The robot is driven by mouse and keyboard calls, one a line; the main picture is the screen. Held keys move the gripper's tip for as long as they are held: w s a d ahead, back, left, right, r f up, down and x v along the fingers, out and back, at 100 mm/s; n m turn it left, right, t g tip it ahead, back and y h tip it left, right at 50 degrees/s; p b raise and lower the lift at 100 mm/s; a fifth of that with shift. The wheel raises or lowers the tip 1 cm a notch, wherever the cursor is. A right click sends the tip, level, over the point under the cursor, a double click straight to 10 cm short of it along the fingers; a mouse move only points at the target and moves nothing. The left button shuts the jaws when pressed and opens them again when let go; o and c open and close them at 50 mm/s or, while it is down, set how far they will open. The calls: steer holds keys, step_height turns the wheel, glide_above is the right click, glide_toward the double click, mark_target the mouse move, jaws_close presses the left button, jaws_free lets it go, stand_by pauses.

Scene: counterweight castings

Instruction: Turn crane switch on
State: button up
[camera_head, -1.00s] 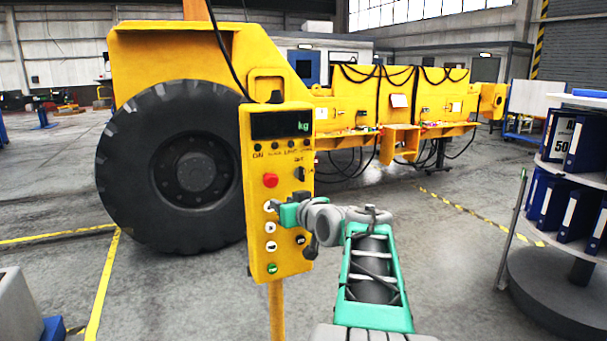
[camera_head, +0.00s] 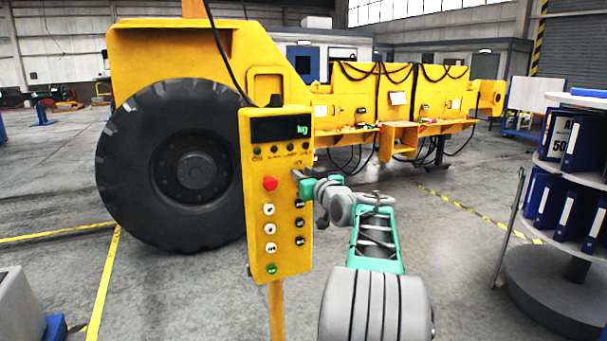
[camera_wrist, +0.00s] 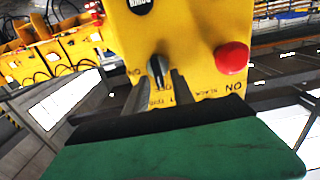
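The yellow crane control box (camera_head: 256,215) stands on a post in the head view, with a dark display marked kg at its top. The crane switch, a small dark rotary knob (camera_wrist: 157,68), shows in the wrist view on the yellow panel with "ON" lettering close by. My gripper (camera_head: 297,175) is at the panel's right side in the head view and covers the switch there. In the wrist view my gripper's two grey fingers (camera_wrist: 160,88) are apart, with the knob at the gap between their tips. I cannot tell whether they touch it.
A red stop button (camera_head: 270,183) sits left of my gripper; it also shows in the wrist view (camera_wrist: 232,58). Several push buttons lie below. A large black wheel (camera_head: 185,165) stands behind the box. A binder rack (camera_head: 560,262) is at the right. Floor between is open.

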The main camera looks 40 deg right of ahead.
jaws_close()
steer(key=shift+m, duration=0.4)
steer(key=m, duration=0.5)
steer(key=d+f+m+p, duration=0.1)
steer(key=m, duration=1.1)
steer(key=shift+s+d+f, duration=0.25)
steer(key=shift+p, duration=0.3)
stand_by(0.5)
steer(key=shift+o, duration=0.5)
jaws_free()
